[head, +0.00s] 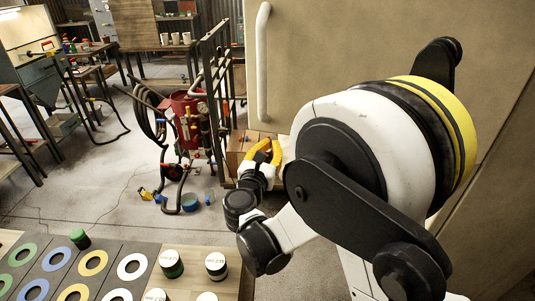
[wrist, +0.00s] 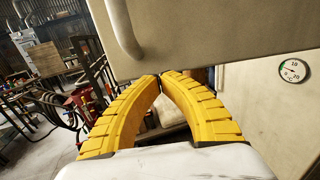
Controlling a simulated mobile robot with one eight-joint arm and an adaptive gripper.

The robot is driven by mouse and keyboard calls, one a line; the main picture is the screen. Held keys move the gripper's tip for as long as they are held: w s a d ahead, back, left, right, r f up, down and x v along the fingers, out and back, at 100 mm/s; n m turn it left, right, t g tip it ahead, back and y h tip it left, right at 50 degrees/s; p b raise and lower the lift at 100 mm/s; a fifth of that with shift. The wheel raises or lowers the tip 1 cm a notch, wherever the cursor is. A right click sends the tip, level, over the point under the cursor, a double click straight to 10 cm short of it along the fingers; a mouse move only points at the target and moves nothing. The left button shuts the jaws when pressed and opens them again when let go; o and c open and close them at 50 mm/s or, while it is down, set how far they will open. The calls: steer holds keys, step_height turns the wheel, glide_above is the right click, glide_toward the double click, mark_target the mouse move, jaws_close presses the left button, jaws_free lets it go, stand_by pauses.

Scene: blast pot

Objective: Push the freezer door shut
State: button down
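The freezer door (head: 350,50) is a large beige panel filling the upper right of the head view, with a pale vertical bar handle (head: 263,60) near its left edge. In the wrist view the door (wrist: 230,35) spans the top, with its handle (wrist: 122,30) at upper left and its lower edge just at my fingertips. My gripper (head: 265,150) has yellow ridged fingers. In the wrist view the fingertips (wrist: 161,76) meet, with nothing seen between them. Whether they touch the door cannot be told. My arm hides part of the door in the head view.
A pale wall with a round dial gauge (wrist: 293,70) stands at the right. A red blast pot (head: 187,120) with hoses stands left of the door, near a cardboard box (head: 240,150). A table (head: 120,255) with coloured rings and cans is in front. Floor shows between.

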mark_target(279, 128)
steer(key=b+x, duration=0.1)
steer(key=x, duration=0.5)
steer(key=shift+w+d+f, duration=0.1)
steer(key=shift+w+d, duration=0.05)
steer(key=shift+w, duration=0.05)
steer(key=shift+w+d+b, duration=0.15)
steer(key=shift+w+b, duration=0.15)
steer(key=shift+w, duration=0.4)
